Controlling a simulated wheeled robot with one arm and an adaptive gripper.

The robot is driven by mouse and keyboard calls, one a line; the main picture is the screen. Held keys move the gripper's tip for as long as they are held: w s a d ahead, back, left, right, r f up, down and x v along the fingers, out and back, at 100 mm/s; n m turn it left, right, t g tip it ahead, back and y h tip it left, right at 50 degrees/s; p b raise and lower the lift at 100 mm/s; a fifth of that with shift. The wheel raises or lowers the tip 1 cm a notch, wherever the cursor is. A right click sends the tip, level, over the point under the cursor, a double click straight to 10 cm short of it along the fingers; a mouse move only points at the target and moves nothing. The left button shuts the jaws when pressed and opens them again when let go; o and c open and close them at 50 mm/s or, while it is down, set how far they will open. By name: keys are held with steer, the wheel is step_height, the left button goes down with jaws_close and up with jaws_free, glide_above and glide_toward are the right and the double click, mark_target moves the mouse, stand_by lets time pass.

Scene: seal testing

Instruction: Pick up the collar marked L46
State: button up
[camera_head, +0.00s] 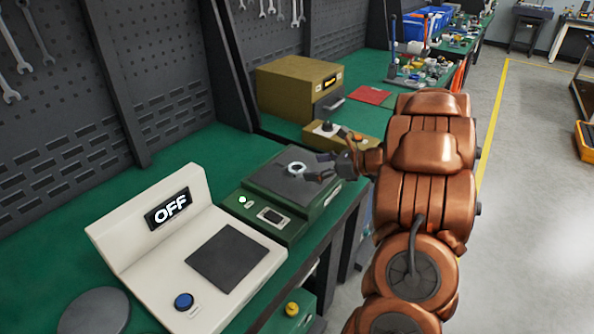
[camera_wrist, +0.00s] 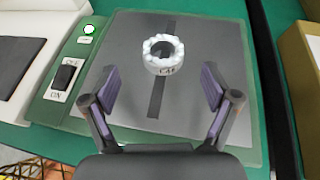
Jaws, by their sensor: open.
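A white ring-shaped collar (camera_wrist: 163,67) with a knobbly top rim lies flat on the dark plate of a green device (camera_wrist: 45,110). Dark letters show on its near side, too small to read surely. In the head view the collar (camera_head: 295,175) is a small pale ring on the green device (camera_head: 262,229). My gripper (camera_wrist: 160,72) is open and empty, its two fingers spread wide on the near side of the collar, apart from it. In the head view my gripper (camera_head: 319,167) is just right of the collar, low over the plate.
A white device (camera_head: 140,229) with an OFF display and blue button stands to the left. A brown box-shaped machine (camera_head: 285,88) stands behind, with a red sheet (camera_head: 370,95) beside it. Tools hang on the dark pegboard (camera_head: 150,60).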

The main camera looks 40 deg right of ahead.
mark_target(297, 167)
steer(key=shift+p+x, duration=0.45)
steer(key=shift+x, duration=2.35)
steer(key=shift+w+d, duration=0.1)
steer(key=shift+d, duration=0.05)
steer(key=shift+c, duration=0.2)
steer(key=c, duration=1.6)
